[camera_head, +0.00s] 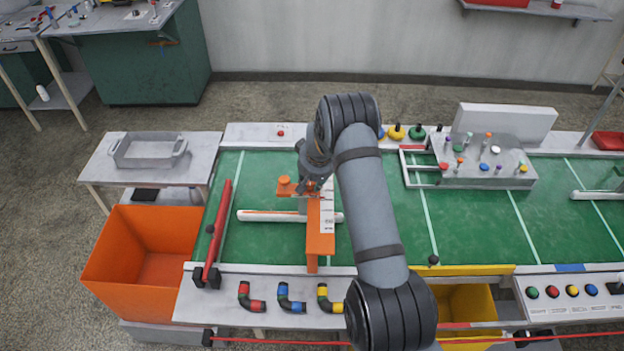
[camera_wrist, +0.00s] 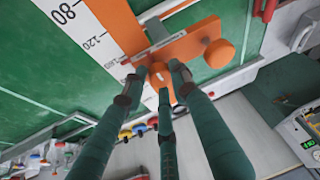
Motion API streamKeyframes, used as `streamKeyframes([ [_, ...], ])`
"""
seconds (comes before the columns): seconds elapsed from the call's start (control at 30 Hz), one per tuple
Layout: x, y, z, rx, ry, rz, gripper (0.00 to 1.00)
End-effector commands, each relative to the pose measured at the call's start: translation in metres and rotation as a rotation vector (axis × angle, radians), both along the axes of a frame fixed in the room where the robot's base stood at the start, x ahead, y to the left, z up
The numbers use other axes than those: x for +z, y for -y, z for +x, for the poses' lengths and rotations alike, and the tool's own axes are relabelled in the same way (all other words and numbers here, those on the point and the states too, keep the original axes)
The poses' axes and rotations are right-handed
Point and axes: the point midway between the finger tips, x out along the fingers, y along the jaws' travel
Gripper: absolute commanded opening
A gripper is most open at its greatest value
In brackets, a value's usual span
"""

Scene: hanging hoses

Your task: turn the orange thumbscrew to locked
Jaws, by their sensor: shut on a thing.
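An orange stop with a flat plate and a round orange knob (camera_head: 284,183) sits on the orange beam (camera_head: 320,240) with a white ruler strip. In the wrist view the orange plate (camera_wrist: 197,36) has that round knob (camera_wrist: 219,53) at its right end, clear of the fingers. My gripper (camera_wrist: 159,82) has its dark green fingers closed around a smaller orange thumbscrew (camera_wrist: 157,71) on the plate beside the ruler. The fingers hide much of it, and its turned position cannot be told.
A white bar (camera_head: 262,216) and a red bar (camera_head: 217,230) lie on the green table. An orange bin (camera_head: 140,255) stands at the left. Several elbow hoses (camera_head: 290,297) lie along the front edge. A grey fixture (camera_head: 490,160) with colored knobs stands at the right.

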Motion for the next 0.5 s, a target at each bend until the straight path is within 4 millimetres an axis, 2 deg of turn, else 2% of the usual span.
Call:
streamKeyframes([
  [0.03,0.0016,-0.0061,0.0009,-0.030,0.008,0.001,0.01],
  [0.5,-0.0076,-0.0097,0.0031,-0.474,0.015,0.006,0.01],
])
